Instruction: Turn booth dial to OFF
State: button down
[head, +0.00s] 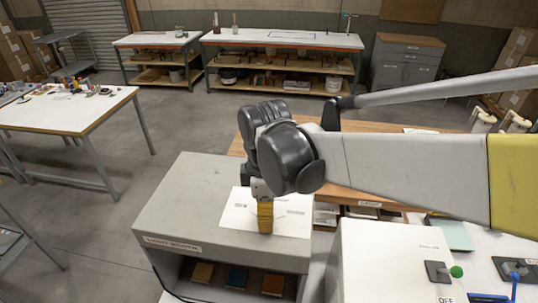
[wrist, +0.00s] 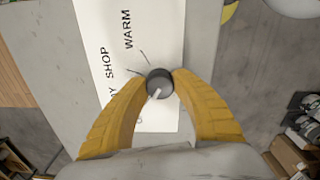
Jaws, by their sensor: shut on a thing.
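The light booth (head: 190,213) is a grey box with a white label sheet (head: 235,215) on its top. The booth dial (wrist: 159,83) is a small dark grey round knob on that sheet, with a pale pointer mark toward the lower left in the wrist view. My gripper (wrist: 159,80) has its yellow fingers on both sides of the dial and is shut on it. In the head view my gripper (head: 265,218) points down onto the sheet and hides the dial. The words WARM and SHOP show on the sheet; the other lettering is partly covered by a finger.
Coloured panels (head: 238,277) lie inside the booth's open front. A wooden bench (head: 350,197) is behind the booth. Open floor lies to the left.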

jog(key=c, duration=1)
grip_release()
notch_tip(320, 180, up, 12)
jog(key=shift+s, duration=0.2)
